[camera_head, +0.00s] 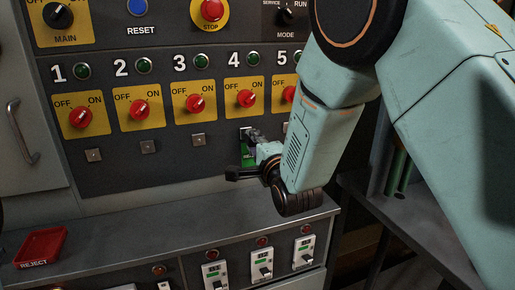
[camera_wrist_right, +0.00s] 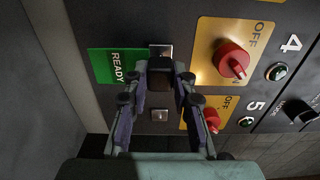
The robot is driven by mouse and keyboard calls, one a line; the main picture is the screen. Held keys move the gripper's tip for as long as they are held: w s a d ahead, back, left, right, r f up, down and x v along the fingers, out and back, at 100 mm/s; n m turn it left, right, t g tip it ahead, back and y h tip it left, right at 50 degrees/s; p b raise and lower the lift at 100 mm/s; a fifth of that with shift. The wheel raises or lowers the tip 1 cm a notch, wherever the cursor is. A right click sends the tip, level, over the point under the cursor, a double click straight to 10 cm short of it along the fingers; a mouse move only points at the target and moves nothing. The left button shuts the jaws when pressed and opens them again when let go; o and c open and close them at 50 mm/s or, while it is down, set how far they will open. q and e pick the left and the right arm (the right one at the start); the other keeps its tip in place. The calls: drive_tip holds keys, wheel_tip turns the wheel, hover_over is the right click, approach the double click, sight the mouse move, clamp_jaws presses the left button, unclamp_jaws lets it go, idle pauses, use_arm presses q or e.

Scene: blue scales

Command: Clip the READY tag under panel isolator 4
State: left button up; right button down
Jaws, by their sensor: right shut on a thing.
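The green READY tag (camera_wrist_right: 113,66) is at the panel face, below isolator 4 (camera_wrist_right: 230,60). Its lettering reads sideways in the right wrist view. In the head view the tag (camera_head: 248,161) is partly hidden by my right gripper (camera_head: 255,137). That gripper (camera_wrist_right: 163,84) is shut on the tag's dark top part. The square metal plate (camera_wrist_right: 161,50) under isolator 4 is right at the tag's upper end; I cannot tell whether the tag is fastened to it. The red knob of isolator 4 (camera_head: 246,98) sits above on its yellow plate. My left gripper is not in view.
Isolator 5 (camera_wrist_right: 212,120) and its metal plate (camera_wrist_right: 160,115) are close beside the gripper. Bare plates hang under isolators 1 (camera_head: 94,155), 2 (camera_head: 148,147) and 3 (camera_head: 198,140). A red REJECT tray (camera_head: 41,247) stands on the grey ledge (camera_head: 150,225), which is mostly clear.

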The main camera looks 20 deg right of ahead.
drive_tip(key=shift+w+a, duration=0.15)
drive_tip(key=shift+w, duration=0.55)
drive_tip(key=shift+r+p, duration=0.1)
drive_tip(key=shift+p, duration=0.2)
idle(1.6)
drive_tip(key=shift+w, duration=0.5)
idle(0.5)
drive_tip(key=c, duration=1)
unclamp_jaws()
drive_tip(key=shift+s, duration=0.1)
